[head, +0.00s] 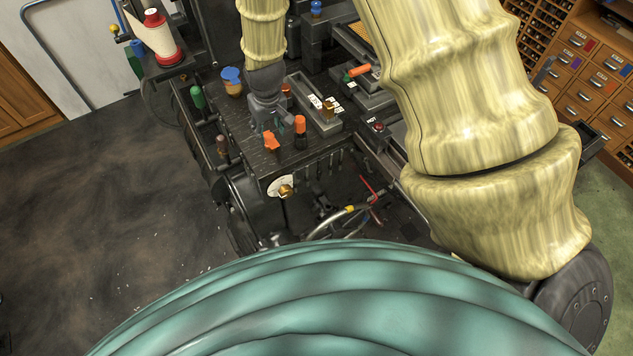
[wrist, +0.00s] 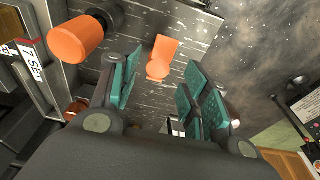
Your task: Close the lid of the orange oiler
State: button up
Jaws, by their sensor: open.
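The small orange oiler (wrist: 157,69) shows in the wrist view on the dark speckled bench top, between and beyond my fingertips. A flat orange flap (wrist: 166,47), which looks like its lid, stands up from it, so the lid looks open. In the head view the oiler (head: 271,143) is near the bench's front edge. My gripper (wrist: 161,74) is open and empty, with its teal pads on either side of the oiler in the picture. In the head view my gripper (head: 272,120) is just behind the oiler. I cannot tell whether they touch.
An orange-topped tool with a dark lower part (head: 300,125) stands right of the oiler; its orange end (wrist: 76,42) shows at the wrist view's upper left. A metal tray with white labelled blocks (head: 318,105) lies behind it. A blue-topped jar (head: 232,80) stands farther left.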

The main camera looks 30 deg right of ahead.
jog(key=shift+w+r+g+p, duration=0.4)
jog(key=shift+w+g+p, duration=0.15)
jog(key=shift+g+p, duration=0.5)
